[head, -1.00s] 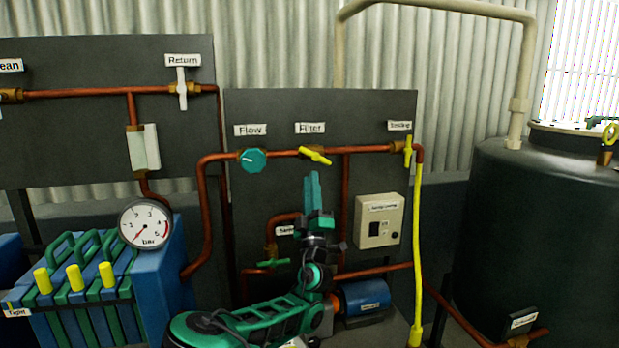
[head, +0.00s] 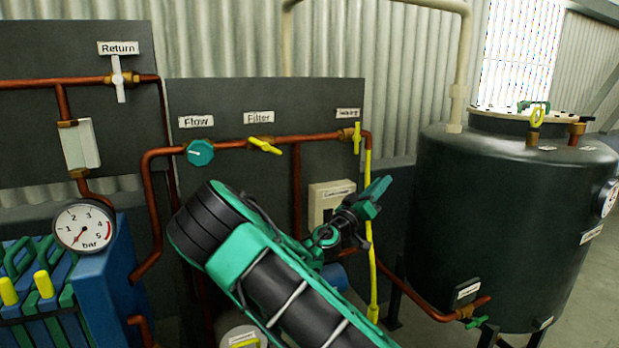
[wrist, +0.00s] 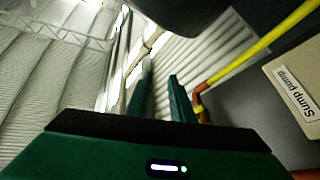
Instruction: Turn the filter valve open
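The filter valve is a yellow lever (head: 264,146) on the copper pipe, under the "Filter" label (head: 258,117). Its lever slants across the pipe, down to the right. My gripper (head: 379,190) is to the right of the valve and lower in the head view, in front of the panel's right edge and clear of the lever. In the wrist view its two green fingers (wrist: 160,98) stand apart with nothing between them. The filter valve cannot be made out in the wrist view.
A teal flow knob (head: 200,152) is left of the filter valve. A yellow testing valve (head: 357,138) and a yellow hose (head: 373,290) are right of it, near my gripper. A pump control box (head: 325,200) is partly behind my arm. A dark tank (head: 500,215) stands right.

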